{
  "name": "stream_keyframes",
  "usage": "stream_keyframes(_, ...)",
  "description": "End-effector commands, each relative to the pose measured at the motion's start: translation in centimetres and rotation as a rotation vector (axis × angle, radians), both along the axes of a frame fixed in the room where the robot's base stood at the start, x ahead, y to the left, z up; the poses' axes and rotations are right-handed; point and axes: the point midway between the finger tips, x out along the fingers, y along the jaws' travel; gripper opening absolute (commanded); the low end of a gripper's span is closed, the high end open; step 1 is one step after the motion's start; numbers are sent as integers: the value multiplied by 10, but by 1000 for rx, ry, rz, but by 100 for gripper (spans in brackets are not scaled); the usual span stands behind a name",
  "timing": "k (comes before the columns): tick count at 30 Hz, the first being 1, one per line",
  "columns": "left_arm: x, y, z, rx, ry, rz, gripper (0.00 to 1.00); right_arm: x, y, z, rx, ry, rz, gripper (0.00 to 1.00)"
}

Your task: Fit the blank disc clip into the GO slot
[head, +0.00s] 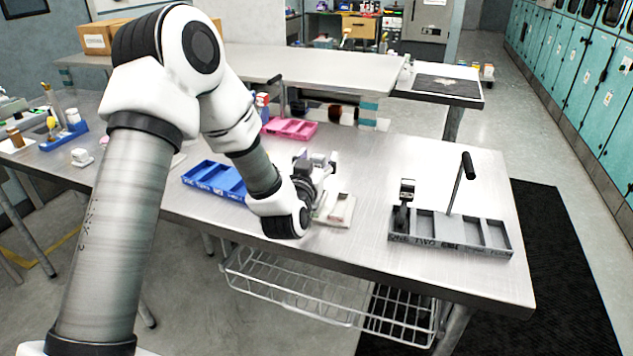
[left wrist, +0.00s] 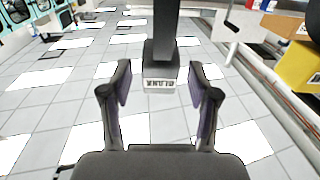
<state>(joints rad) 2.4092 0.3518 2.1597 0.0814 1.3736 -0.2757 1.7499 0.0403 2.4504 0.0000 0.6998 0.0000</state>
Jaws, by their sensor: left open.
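The blank disc clip, a dark post with a pale block lettered BLANK (left wrist: 163,84), shows in the left wrist view between my left gripper's fingertips (left wrist: 161,82), with gaps on both sides. My left gripper (head: 318,165) is open above the table in the head view. The clip is hard to tell from the fingers there. A grey slotted tray (head: 480,251) with a tall black handle stands to the right. A dark clip (head: 403,208) stands upright at its left end. My right gripper is out of view.
A pale block (head: 341,209) lies just right of my left wrist. A blue tray (head: 212,178) is left of the arm and a pink tray (head: 290,129) behind it. A wire basket (head: 330,295) hangs below.

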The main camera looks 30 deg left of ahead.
Motion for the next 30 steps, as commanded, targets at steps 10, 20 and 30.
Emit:
stream_keyframes(10,16,5,1,0,-1,-1,57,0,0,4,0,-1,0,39)
stream_keyframes(20,16,5,0,0,0,-1,0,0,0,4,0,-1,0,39)
stream_keyframes(30,16,5,15,0,-3,0,0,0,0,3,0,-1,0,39)
